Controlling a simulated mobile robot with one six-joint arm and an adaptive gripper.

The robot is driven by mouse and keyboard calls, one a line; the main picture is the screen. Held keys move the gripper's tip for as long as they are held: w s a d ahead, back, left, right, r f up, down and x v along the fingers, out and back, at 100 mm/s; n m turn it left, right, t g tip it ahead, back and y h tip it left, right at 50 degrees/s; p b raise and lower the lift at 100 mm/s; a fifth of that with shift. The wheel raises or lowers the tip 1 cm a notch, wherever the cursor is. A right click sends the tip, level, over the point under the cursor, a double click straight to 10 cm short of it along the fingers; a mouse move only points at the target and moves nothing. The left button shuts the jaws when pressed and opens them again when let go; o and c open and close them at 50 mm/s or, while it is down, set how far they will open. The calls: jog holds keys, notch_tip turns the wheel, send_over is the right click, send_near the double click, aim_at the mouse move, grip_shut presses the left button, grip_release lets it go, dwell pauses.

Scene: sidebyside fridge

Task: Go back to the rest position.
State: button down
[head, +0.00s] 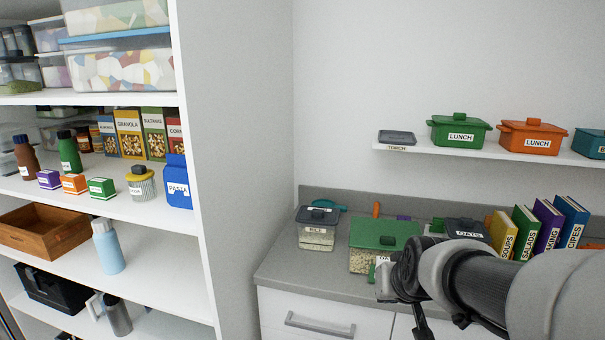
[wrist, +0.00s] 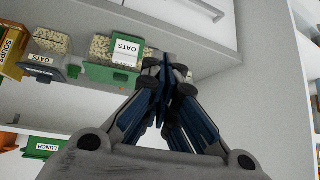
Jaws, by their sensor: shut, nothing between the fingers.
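My gripper (wrist: 165,85) shows in the wrist view with its dark blue fingers drawn together, shut and empty. In the head view my arm reaches in from the lower right, and its wrist end is in front of the counter (head: 277,267). The fingers are hard to make out there. The arm hides part of the counter and of the containers on it. A green-lidded container (head: 385,236) labelled OATS stands just left of my wrist in that view. It also shows beyond the fingers in the wrist view (wrist: 122,75).
A dark-lidded container (head: 317,232) stands on the counter's left, and several books (head: 545,222) stand on its right. Lunch boxes (head: 459,131) sit on a wall shelf (head: 480,158). An open shelf unit (head: 150,211) with jars and boxes is at left. The wall area above the counter's left is clear.

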jog(key=s+a+f+g, duration=0.1)
jog(key=s+a+g, duration=0.1)
jog(key=s, duration=2.4)
jog(key=shift+a+f+n+g, duration=0.2)
jog(key=shift+a+n+g, duration=0.15)
jog(key=shift+g, duration=0.35)
jog(key=shift+s, duration=0.1)
